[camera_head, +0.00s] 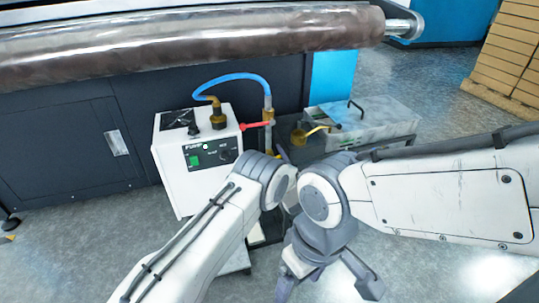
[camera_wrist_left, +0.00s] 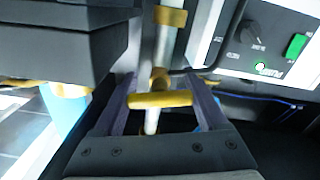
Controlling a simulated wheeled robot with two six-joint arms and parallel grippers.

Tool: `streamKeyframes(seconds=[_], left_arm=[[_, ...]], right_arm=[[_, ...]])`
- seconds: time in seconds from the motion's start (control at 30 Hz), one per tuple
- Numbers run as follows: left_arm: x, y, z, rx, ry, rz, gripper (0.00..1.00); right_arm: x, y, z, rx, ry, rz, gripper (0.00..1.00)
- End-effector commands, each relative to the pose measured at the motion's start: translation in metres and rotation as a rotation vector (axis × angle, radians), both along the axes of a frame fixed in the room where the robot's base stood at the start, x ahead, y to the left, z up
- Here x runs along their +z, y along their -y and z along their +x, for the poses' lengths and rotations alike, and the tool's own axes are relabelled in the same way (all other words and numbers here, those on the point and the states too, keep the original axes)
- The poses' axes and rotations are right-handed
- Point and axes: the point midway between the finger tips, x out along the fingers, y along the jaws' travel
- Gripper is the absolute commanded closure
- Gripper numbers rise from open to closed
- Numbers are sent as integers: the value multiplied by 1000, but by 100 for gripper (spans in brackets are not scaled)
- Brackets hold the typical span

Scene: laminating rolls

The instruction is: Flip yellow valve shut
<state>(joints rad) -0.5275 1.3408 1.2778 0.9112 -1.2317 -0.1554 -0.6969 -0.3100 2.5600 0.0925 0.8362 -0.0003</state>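The yellow valve handle (camera_wrist_left: 160,100) lies crosswise in the left wrist view, in front of a pale vertical pipe (camera_wrist_left: 165,45). My left gripper (camera_wrist_left: 162,84) has its two fingers apart, one at each end of the handle; I cannot tell whether they touch it. In the head view the left gripper is largely hidden behind my arm, and only a bit of yellow (camera_head: 283,154) shows near the pipe (camera_head: 267,108). My right gripper (camera_head: 327,283) hangs low in the head view, fingers apart and empty.
A white pump box (camera_head: 190,180) stands left of the pipe, with a blue hose (camera_head: 238,75) between them. A red handle (camera_head: 257,125) sits higher on the pipe. A grey metal box (camera_head: 375,118) stands right, and a large roll (camera_head: 190,42) spans above.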

Motion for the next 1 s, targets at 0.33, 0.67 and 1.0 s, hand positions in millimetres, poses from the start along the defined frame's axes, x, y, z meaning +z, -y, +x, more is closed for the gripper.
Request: streamKeyframes(seconds=[0.33,0.67,1.0], left_arm=[[0,0,0,2,-63,189,81],[-1,0,0,3,-85,256,81],[-1,0,0,1,-83,254,0]], right_arm=[[4,0,0,0,0,0,20],[4,0,0,0,0,0,20],[4,0,0,0,0,0,20]])
